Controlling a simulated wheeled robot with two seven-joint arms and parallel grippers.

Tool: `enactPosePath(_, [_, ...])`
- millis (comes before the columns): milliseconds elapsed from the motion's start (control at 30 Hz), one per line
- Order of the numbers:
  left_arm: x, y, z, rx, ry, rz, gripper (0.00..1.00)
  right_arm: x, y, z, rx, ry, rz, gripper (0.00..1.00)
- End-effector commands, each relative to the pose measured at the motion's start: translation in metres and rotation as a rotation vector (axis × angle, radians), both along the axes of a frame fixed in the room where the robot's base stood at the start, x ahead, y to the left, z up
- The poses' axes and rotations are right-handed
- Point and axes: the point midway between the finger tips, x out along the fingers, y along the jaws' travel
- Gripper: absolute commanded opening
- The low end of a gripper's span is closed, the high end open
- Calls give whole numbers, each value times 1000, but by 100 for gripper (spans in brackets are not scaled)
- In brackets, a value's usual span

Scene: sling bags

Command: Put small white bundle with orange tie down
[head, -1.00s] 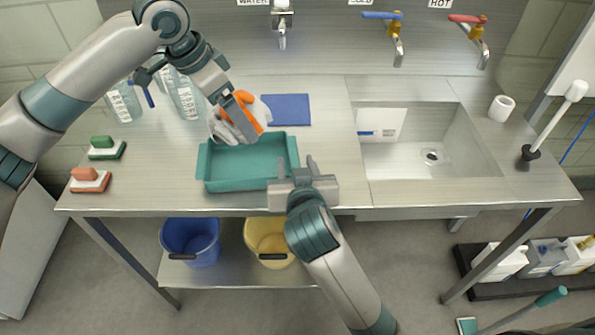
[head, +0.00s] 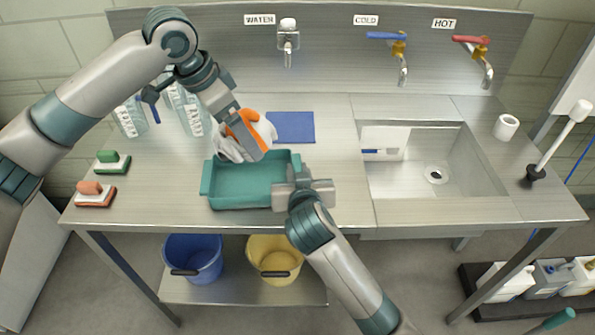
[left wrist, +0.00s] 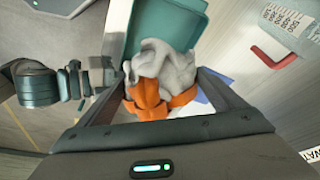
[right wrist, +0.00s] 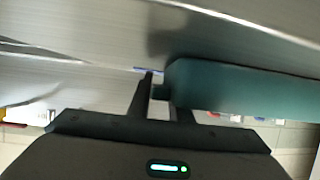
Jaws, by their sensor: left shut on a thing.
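My left gripper (head: 251,142) is shut on the white bundle with the orange tie (head: 264,130), above the back edge of the teal tray (head: 205,186). In the left wrist view the bundle (left wrist: 170,63) sits between the fingers, its orange tie nearest the palm and the tray (left wrist: 145,25) beyond it. The bundle is partly hidden by the gripper in the head view. My right gripper (head: 303,180) is at the tray's right end. In the right wrist view its fingers (right wrist: 165,95) are apart, close to the tray's wall (right wrist: 235,88); whether they touch it is unclear.
A blue cloth (head: 291,127) lies behind the tray. Clear bottles (head: 130,118) stand back left. A green brush (head: 112,162) and an orange brush (head: 95,194) lie at left. The sink (head: 437,175) is right. Blue (head: 193,259) and yellow (head: 274,259) buckets stand below.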

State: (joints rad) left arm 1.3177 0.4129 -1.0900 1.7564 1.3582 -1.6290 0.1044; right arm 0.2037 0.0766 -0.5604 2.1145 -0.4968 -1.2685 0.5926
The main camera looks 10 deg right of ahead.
Motion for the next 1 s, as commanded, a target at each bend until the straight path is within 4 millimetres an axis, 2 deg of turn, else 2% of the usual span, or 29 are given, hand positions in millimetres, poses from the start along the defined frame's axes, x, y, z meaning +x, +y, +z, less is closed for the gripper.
enactPosePath(267, [1, -2, 0, 11, 8, 8, 58, 0, 0, 0, 0, 0, 0, 0])
enactPosePath(700, [6, -12, -21, 261, 160, 238, 58, 0, 0, 0, 0, 0, 0, 0])
enactPosePath(1000, [6, -10, -23, 298, 174, 275, 58, 0, 0, 0, 0, 0, 0, 0])
